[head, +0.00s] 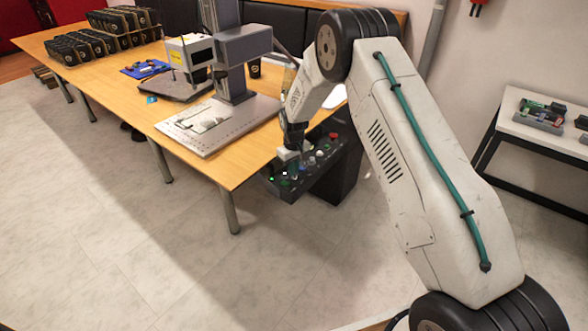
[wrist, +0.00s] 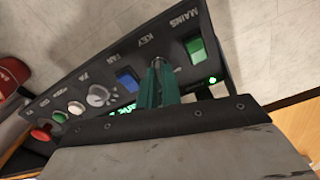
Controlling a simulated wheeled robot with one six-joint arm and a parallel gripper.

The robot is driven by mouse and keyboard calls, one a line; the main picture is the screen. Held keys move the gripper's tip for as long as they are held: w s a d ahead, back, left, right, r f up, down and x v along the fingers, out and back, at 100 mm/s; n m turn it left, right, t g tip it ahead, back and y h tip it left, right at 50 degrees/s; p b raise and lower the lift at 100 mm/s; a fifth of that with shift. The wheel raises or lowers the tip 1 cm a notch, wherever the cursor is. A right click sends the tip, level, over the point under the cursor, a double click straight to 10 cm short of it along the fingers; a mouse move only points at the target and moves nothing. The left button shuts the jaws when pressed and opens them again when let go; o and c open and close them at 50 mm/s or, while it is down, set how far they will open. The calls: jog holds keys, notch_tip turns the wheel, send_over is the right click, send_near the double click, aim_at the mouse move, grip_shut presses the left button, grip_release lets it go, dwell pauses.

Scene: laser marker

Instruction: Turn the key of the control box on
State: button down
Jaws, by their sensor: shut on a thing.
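The black control box (head: 316,185) hangs at the right edge of the wooden table in the head view. In the wrist view, its panel (wrist: 225,62) carries the labels MAINS, KEY and FAN. My gripper (wrist: 158,72) has teal fingers, close together at the KEY position. They are shut on the key, which they mostly hide, so I cannot tell its angle. A green switch (wrist: 195,48) is under MAINS and a blue switch (wrist: 128,78) is under FAN. A green light (wrist: 212,80) glows near the fingers. In the head view my gripper (head: 289,167) is down at the box.
A grey knob (wrist: 100,95), a white button (wrist: 76,108) and a red button (wrist: 40,133) sit along the panel. The laser marker (head: 240,60) stands on the wooden table (head: 130,105) behind the box. The floor in front is clear.

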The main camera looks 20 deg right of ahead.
jog(key=m, duration=0.5)
jog(key=shift+w+r+m, duration=0.1)
jog(key=shift+m, duration=0.3)
dwell(0.4)
jog(key=c, duration=1.6)
grip_release()
notch_tip(320, 180, up, 8)
jog(key=shift+f, duration=0.15)
